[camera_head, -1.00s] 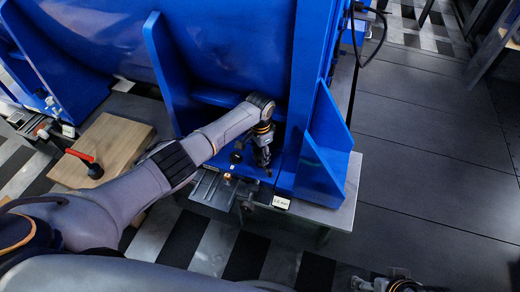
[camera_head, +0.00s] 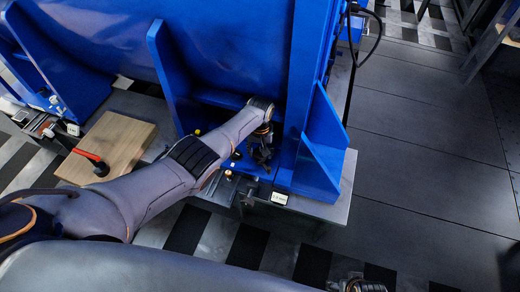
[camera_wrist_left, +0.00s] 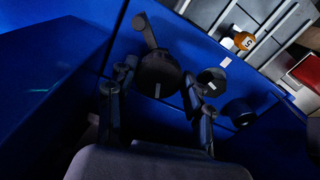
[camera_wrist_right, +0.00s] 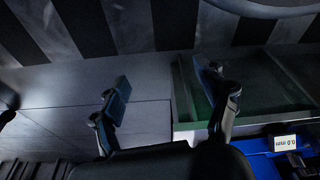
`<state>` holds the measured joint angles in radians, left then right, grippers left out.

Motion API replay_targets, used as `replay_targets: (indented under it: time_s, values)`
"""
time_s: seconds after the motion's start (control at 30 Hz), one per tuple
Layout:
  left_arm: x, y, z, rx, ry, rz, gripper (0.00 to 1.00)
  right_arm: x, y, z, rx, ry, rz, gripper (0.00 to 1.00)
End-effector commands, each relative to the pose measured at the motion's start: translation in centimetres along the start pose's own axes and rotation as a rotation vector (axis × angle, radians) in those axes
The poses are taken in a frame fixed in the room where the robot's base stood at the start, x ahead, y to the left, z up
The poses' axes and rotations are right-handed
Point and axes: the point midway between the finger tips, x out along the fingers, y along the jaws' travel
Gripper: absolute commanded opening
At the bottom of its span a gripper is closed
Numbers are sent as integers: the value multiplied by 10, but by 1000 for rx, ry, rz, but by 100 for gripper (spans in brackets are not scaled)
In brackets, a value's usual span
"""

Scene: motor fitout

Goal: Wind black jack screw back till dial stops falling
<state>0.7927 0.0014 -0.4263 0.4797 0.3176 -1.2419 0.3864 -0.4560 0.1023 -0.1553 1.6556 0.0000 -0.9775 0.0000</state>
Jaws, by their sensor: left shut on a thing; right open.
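The black jack screw's round head (camera_wrist_left: 158,74), with a short side arm and a white mark, sits between my left gripper's fingers in the left wrist view. My left gripper (camera_wrist_left: 158,88) is shut on it; in the head view this gripper (camera_head: 263,158) is low beside the blue motor foot and hides most of the screw. A white readout plate (camera_head: 279,198) is on the bench's front edge; in the right wrist view it appears upside down (camera_wrist_right: 285,142) and seems to read 0.0 mm. My right gripper (camera_wrist_right: 167,84) is open and empty, away from the bench.
The blue motor housing (camera_head: 235,45) and its upright ribs crowd the left gripper. Another black knob (camera_wrist_left: 213,80) stands close to the left fingers. A wooden board (camera_head: 125,138) with a red-handled tool (camera_head: 93,158) lies at left. The dark floor at right is clear.

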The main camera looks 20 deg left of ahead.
Motion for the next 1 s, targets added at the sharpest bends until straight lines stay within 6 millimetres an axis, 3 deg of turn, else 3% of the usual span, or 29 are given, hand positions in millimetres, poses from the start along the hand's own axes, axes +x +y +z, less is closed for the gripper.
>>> replay_targets:
  time_s: [0.4,1.0]
  values:
    - [-1,2,-1,-235,0,1,20,12,-1,10,-2,-7,-1,75]
    - [-2,2,-2,-286,2,1,20,14,-1,13,-2,-11,-1,75]
